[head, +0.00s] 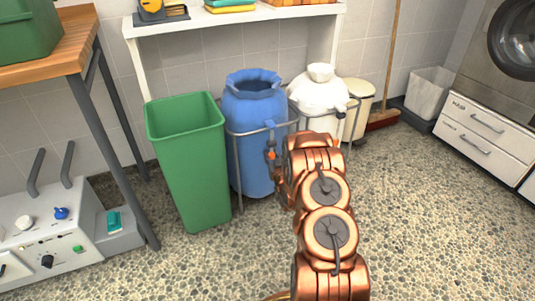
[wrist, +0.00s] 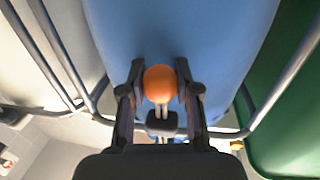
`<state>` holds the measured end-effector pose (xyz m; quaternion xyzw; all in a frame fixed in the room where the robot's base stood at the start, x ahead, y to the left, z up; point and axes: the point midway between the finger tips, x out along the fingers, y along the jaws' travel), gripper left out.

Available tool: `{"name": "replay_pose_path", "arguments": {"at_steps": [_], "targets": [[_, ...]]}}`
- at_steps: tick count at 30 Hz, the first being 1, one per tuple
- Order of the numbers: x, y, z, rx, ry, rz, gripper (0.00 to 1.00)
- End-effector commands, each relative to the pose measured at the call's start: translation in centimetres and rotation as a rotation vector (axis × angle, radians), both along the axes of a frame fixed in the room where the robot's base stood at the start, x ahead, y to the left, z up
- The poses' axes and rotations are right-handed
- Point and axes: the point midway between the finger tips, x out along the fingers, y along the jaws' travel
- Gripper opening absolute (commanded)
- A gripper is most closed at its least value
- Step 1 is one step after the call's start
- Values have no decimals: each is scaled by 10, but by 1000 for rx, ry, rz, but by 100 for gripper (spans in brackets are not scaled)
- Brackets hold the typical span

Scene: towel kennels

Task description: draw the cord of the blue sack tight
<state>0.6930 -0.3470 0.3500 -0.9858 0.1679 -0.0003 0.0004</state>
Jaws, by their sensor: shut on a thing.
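The blue sack (head: 256,100) hangs upright in a grey metal frame, with its gathered mouth open at the top. An orange ball (head: 271,155) is below that piece, at the front of the sack. My gripper (wrist: 160,82) is shut on the orange ball (wrist: 160,78), one finger on each side, with the blue sack (wrist: 210,40) close behind. My arm hides the lower right of the sack in the head view.
A green bin (head: 188,165) stands just left of the sack. A white sack (head: 320,92) with a closed top is at its right, then a cream bin (head: 357,100) and a broom (head: 383,115). The grey frame (head: 239,170) surrounds the sack. Open pebbled floor (head: 420,220) lies at right.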

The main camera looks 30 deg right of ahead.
Motion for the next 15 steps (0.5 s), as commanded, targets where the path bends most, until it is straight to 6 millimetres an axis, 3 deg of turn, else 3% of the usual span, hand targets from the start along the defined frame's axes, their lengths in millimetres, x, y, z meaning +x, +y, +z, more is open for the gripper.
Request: {"name": "replay_pose_path", "arguments": {"at_steps": [6, 15], "targets": [[0, -3, -24, -1, 1, -2, 0], [-1, -5, -38, -2, -2, -4, 0]]}}
